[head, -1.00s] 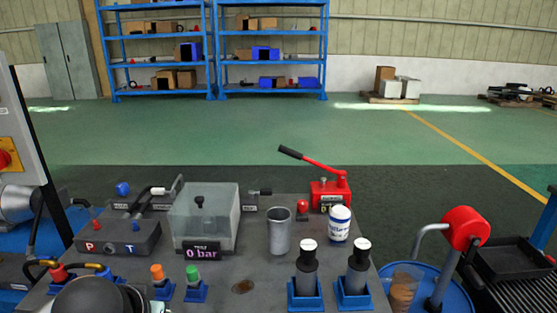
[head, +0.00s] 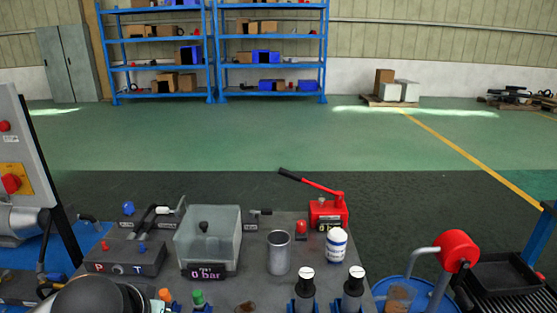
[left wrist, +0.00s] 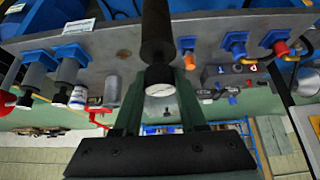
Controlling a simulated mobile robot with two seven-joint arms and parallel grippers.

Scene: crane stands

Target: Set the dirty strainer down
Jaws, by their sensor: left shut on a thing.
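The strainer is a dark cylinder with a round white end (left wrist: 158,86). My left gripper (left wrist: 160,76) is shut on it in the left wrist view, and its dark body runs up out of that picture. The grey bench top (left wrist: 103,43) lies beyond it; I cannot tell the gap or any contact. Two similar dark cylinders with white tops stand upright in blue holders on the bench, one on the left (head: 306,280) and one on the right (head: 353,281). My right gripper is not in view.
A clear box (head: 208,235), a metal cup (head: 278,253), a white bottle (head: 336,246) and a red hand pump (head: 328,212) stand on the bench. A blue drum (head: 420,290) is at the right. A brown mark (head: 245,307) lies on the bench front.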

